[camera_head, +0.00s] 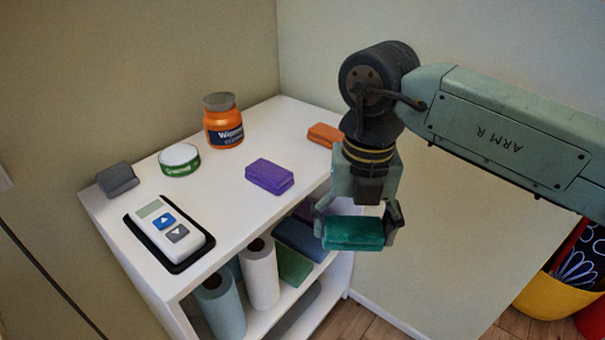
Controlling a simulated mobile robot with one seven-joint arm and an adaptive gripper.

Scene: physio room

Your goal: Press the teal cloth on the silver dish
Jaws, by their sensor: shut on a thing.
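My gripper (356,222) points down at the right of the shelf unit, with its fingers shut on the teal cloth (352,234). The cloth looks like a thick folded block and hangs level between the fingers, in front of the unit's right edge and apart from the top. I cannot make out a clear silver dish. A low round green tin with a pale top (179,158) stands at the left of the white top, and a grey folded block (117,180) lies at its far left corner.
Rolls (260,275) and folded cloths fill the shelf below. The middle top is partly clear.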

